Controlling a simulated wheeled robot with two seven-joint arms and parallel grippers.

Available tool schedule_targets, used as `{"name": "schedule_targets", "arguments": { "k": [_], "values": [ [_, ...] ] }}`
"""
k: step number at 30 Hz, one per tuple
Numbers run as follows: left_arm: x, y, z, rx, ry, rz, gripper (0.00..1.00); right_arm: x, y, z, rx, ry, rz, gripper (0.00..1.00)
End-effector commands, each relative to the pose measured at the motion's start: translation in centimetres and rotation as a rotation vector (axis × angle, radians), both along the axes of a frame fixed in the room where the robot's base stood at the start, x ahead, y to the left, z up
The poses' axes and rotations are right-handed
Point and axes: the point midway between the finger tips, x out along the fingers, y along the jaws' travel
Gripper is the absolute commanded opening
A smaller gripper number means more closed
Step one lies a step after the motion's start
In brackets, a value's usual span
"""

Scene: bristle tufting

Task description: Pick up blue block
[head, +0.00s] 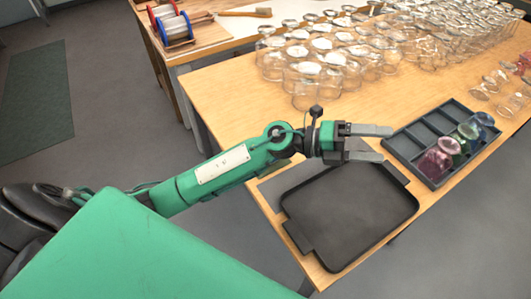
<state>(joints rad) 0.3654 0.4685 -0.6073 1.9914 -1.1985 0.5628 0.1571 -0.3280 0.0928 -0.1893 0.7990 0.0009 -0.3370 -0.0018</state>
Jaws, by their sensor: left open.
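A small blue block (485,118) sits at the far right end of a dark grey compartment tray (404,148). My right gripper is not in view.
A black handled tray (350,212) lies at the table's front edge, partly under my left arm. Many clear glass jars (305,85) crowd the back of the wooden table (225,95). Loose pink pieces lie at far right. A side bench holds wire spools (172,25) and a brush (246,12).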

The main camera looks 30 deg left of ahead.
Motion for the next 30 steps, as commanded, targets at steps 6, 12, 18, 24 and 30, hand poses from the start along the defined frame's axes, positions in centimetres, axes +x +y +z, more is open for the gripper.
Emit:
{"name": "schedule_targets", "arguments": {
  "k": [6, 12, 18, 24, 30],
  "values": [
    [0.4, 1.4, -6.6, 0.547, -0.176, -0.259, 0.95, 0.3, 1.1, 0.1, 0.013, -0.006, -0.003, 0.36],
    [3.4, 9.4, -11.7, 1.102, -0.187, -0.408, 0.95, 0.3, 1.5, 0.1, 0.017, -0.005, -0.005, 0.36],
    [6.4, 19.6, -12.1, 1.564, -0.066, -0.453, 0.95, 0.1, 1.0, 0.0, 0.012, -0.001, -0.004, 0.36],
    [7.4, 25.3, -10.7, 1.789, 0.048, -0.451, 0.95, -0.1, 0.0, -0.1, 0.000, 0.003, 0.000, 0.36],
    [7.2, 26.5, -12.5, 1.829, 0.077, -0.455, 0.95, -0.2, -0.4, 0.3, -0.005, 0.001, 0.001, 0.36]
  ]
}}
